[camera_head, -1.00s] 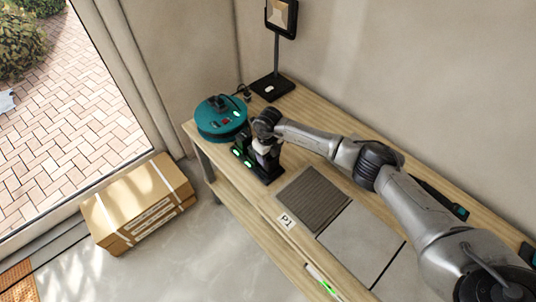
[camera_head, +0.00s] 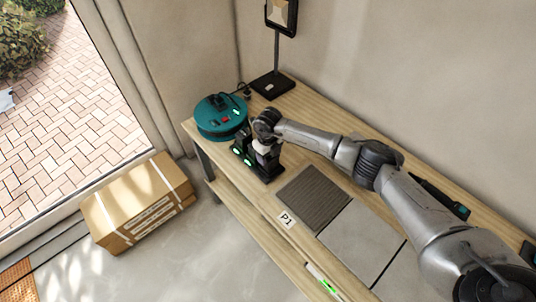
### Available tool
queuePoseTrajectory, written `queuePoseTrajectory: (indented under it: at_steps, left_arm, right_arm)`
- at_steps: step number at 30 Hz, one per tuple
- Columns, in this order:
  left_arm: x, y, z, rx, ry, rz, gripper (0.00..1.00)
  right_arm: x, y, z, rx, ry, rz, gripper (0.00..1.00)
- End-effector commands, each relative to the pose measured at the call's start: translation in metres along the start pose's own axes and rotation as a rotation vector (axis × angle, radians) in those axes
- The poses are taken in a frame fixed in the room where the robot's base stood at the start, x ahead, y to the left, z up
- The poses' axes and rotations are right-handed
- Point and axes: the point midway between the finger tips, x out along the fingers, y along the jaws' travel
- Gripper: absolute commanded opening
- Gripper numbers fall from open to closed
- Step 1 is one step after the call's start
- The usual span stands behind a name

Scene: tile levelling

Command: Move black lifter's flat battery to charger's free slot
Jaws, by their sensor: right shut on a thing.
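The charger (camera_head: 240,158) is a black block with green lights, on the bench just in front of the teal reel. My right gripper (camera_head: 265,148) points down over the right part of the charger. It is shut on a battery, which is mostly hidden by the gripper; I cannot tell how far down it sits in the slot. A black tool with a teal end (camera_head: 442,197), perhaps a lifter, lies by the wall behind my right arm and is partly hidden by it. My left gripper is out of view.
A teal cable reel (camera_head: 220,112) stands close behind the charger. A lamp stand (camera_head: 272,85) is at the back. A dark ribbed tile (camera_head: 314,198) and pale tiles (camera_head: 360,240) lie right of the charger. A cardboard box (camera_head: 138,205) is on the floor at left.

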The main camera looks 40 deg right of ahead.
Motion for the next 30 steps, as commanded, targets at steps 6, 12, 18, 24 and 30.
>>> queuePoseTrajectory:
  at_steps: [6,12,18,24,30]
  left_arm:
    - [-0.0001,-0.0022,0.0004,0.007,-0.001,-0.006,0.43]
    - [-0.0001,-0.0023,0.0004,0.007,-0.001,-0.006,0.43]
    - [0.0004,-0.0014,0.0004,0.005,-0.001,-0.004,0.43]
    - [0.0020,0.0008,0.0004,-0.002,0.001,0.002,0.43]
    - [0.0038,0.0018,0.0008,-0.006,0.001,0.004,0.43]
  right_arm:
    - [-0.0005,0.0001,0.0003,0.000,-0.001,0.000,0.32]
    - [-0.0005,0.0000,0.0002,0.000,-0.001,0.000,0.32]
    - [0.0002,0.0000,0.0002,0.000,-0.001,0.000,0.32]
    - [0.0027,0.0000,0.0002,0.000,-0.001,0.000,0.32]
    - [0.0056,0.0001,0.0002,0.000,-0.001,0.000,0.32]
